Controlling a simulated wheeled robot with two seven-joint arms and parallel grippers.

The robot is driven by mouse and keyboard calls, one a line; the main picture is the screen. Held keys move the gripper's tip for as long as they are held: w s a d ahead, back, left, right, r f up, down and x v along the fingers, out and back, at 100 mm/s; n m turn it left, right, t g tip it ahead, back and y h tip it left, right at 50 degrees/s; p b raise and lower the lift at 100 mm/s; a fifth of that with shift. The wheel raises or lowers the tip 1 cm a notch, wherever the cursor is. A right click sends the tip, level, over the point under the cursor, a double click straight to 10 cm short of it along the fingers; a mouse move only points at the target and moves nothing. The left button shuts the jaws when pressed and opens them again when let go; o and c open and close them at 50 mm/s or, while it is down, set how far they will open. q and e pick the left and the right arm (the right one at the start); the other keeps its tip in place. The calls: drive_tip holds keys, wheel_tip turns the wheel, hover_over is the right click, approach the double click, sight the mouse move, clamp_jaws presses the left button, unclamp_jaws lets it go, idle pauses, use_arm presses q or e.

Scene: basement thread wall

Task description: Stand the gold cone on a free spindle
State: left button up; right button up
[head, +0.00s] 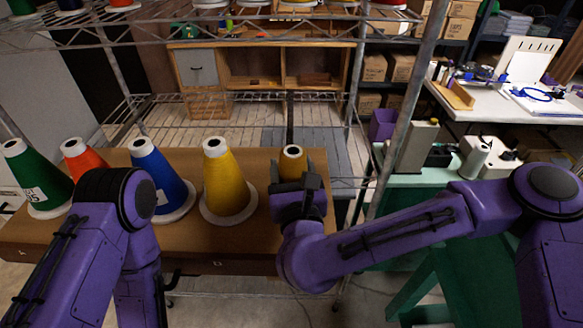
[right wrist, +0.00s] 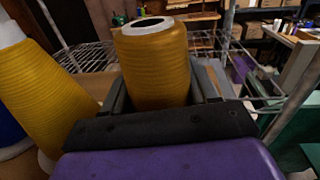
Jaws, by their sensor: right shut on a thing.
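A gold cone (right wrist: 152,68) with a pale top rim and a dark hole stands upright between the fingers of my right gripper (right wrist: 165,92). In the head view only the cone's top (head: 292,154) shows above my right gripper (head: 299,182), over the right end of the brown board (head: 190,238). The gripper is shut on the cone. The cone's lower end and any spindle under it are hidden, so I cannot tell whether it touches the board. My left forearm points down out of the picture; its gripper is not in view.
On the board left of the held cone stand a yellow cone (head: 225,182), a blue cone (head: 160,180), an orange cone (head: 82,158) and a green cone (head: 36,178). The yellow cone is close by. A metal shelf post (head: 401,125) rises to the right, beside a green bench (head: 400,205).

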idle(0.4)
drive_tip(key=shift+s+f+b, duration=0.1)
drive_tip(key=shift+b, duration=0.25)
drive_tip(key=shift+f, duration=0.15)
drive_tip(key=o, duration=1.2)
